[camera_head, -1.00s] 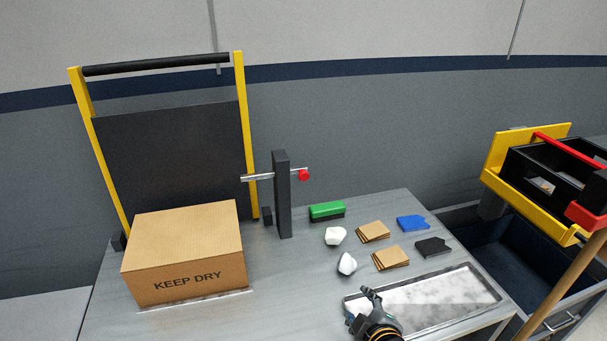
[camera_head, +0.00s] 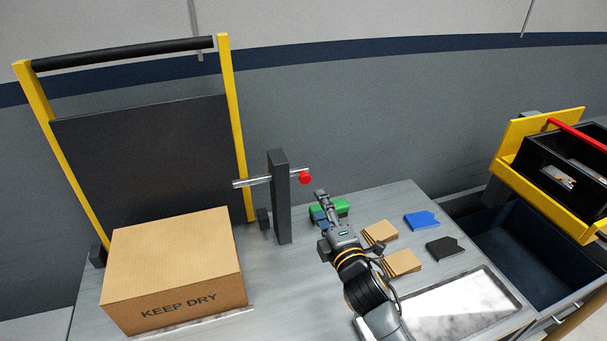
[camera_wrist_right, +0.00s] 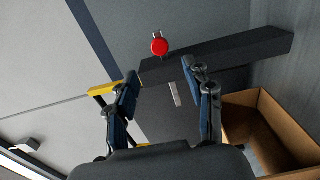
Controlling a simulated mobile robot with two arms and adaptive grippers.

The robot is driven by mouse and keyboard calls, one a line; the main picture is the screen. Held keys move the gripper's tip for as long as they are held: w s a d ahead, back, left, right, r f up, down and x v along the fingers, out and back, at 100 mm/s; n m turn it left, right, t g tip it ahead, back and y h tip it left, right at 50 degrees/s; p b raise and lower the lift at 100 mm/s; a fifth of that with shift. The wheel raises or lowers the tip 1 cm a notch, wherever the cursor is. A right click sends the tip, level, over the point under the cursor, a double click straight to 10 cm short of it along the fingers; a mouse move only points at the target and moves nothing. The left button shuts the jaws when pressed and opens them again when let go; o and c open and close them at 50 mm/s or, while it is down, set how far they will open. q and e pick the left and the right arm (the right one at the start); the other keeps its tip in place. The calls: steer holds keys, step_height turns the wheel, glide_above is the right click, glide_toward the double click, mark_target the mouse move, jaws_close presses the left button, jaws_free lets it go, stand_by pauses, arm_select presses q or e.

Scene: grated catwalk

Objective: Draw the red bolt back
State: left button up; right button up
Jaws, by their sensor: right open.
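The red bolt is a silver rod (camera_head: 252,182) with a red knob (camera_head: 306,178), running across the top part of a dark upright post (camera_head: 281,200). The rod sticks out left of the post towards the yellow-framed guard. My right gripper (camera_head: 320,206) is open and empty, below and right of the knob, in front of the green block. In the right wrist view the red knob (camera_wrist_right: 159,47) shows beyond the gap between my open fingers (camera_wrist_right: 160,82), apart from them, with the dark post (camera_wrist_right: 220,54) behind. My left gripper is out of view.
A KEEP DRY carton (camera_head: 170,265) stands left, before the dark guard panel (camera_head: 150,150). A green block (camera_head: 342,207), brown pads (camera_head: 402,263), a blue piece (camera_head: 421,221) and a black piece (camera_head: 445,246) lie right. A metal tray (camera_head: 470,308) is at the front.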

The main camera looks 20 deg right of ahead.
mark_target(306, 181)
steer(key=w, duration=0.3)
steer(key=w+p, duration=0.1)
steer(key=w, duration=0.1)
steer(key=shift+w+a+r, duration=0.1)
steer(key=shift+w+r, duration=0.1)
steer(key=shift+w, duration=0.2)
steer(key=w, duration=0.5)
steer(key=shift+w+a+f+p, duration=0.1)
steer(key=shift+w+f+p, duration=0.1)
steer(key=shift+w+p, duration=0.15)
steer(key=shift+w, duration=0.1)
jaws_close()
steer(key=d, duration=0.7)
steer(key=shift+p, duration=0.45)
jaws_free()
steer(key=shift+w+d, duration=0.1)
steer(key=shift+d, duration=0.25)
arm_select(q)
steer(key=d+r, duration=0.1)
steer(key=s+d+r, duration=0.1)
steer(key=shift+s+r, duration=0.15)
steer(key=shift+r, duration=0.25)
arm_select(e)
steer(key=s, duration=1.2)
